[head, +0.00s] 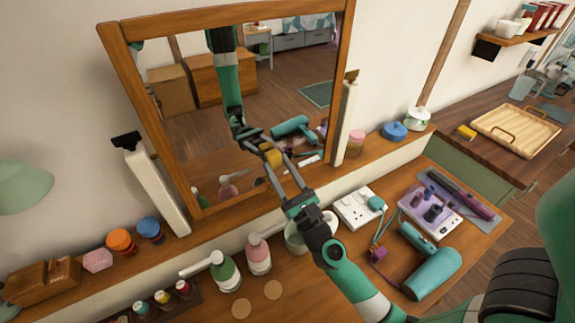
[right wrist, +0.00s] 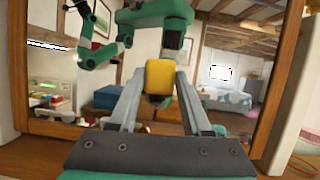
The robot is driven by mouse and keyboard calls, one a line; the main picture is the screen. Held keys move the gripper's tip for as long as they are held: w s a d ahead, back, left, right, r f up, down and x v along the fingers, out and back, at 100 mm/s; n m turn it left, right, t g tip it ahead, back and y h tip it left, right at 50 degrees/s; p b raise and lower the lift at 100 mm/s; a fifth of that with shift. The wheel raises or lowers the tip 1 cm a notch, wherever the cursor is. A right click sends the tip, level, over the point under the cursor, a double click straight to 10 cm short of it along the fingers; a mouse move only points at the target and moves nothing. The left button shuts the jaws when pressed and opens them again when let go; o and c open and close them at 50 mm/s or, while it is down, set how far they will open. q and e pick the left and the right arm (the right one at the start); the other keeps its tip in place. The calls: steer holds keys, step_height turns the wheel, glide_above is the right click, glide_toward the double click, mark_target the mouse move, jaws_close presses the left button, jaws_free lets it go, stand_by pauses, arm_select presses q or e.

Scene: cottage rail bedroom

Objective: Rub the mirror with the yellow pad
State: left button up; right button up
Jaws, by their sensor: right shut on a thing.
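The mirror (head: 215,110) has a wooden frame and stands tilted against the wall at the back of the wooden dressing table. My right gripper (head: 281,172) reaches up from the lower right, in front of the mirror's lower right part. It is shut on the yellow pad (head: 272,158), which sits at its fingertips close to the glass. I cannot tell whether the pad touches it. In the right wrist view, the pad (right wrist: 160,77) is between the two fingers, with the mirror's reflection of my arm and the room behind. My left gripper is not in view.
Pump bottles, a green one (head: 225,272) and a pink one (head: 258,255), stand below the mirror. A white socket strip (head: 360,208), a teal hair dryer (head: 432,275) and a lilac box (head: 430,212) lie to the right. White posts flank the mirror. Jars line the ledge.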

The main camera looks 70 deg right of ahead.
steer(key=shift+r+p, duration=0.65)
steer(key=shift+d+f, duration=0.1)
steer(key=shift+d, duration=0.05)
steer(key=shift+s+d, duration=1.2)
steer(key=shift+d, duration=0.25)
steer(key=shift+s+d, duration=1.15)
steer(key=shift+d, duration=0.25)
steer(key=shift+s+d, duration=1.2)
steer(key=shift+d, duration=0.25)
steer(key=shift+w+a, duration=1.2)
steer(key=shift+a, duration=0.3)
steer(key=shift+w+a, duration=1.2)
steer(key=shift+a, duration=0.25)
steer(key=shift+a, duration=0.1)
steer(key=shift+w+a, duration=1.2)
steer(key=shift+a, duration=0.2)
